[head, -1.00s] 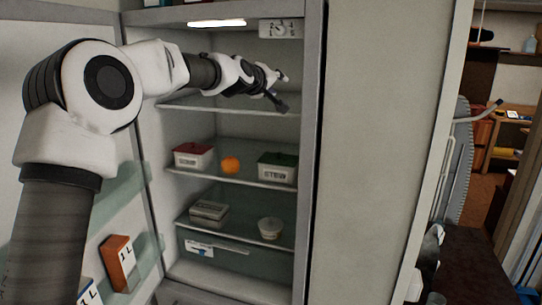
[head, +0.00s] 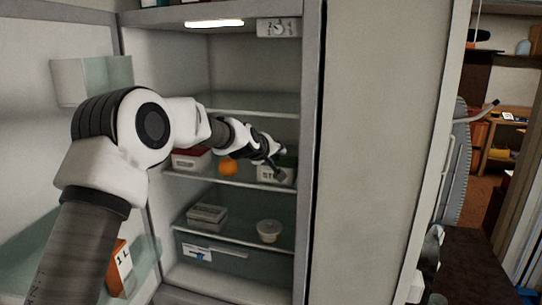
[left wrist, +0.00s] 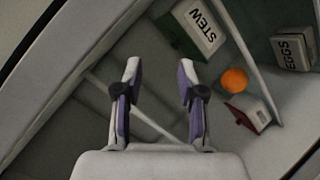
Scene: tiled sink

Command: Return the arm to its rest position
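My left arm comes in from the left in the head view, and its gripper (head: 272,162) hangs in front of the middle shelf, by the green-lidded STEW box. In the left wrist view the left gripper (left wrist: 160,85) has its two fingers apart, with nothing between them. The STEW box (left wrist: 204,30) shows there beyond the fingertips, to the upper right, apart from them. My right gripper is not clearly seen in either view.
The open fridge holds an orange (head: 228,167), a red-lidded box (head: 190,162), a grey EGGS box (head: 207,215) and a small tub (head: 269,230). The upper glass shelf (head: 240,104) is empty. The fridge's right wall (head: 311,150) is close to the gripper.

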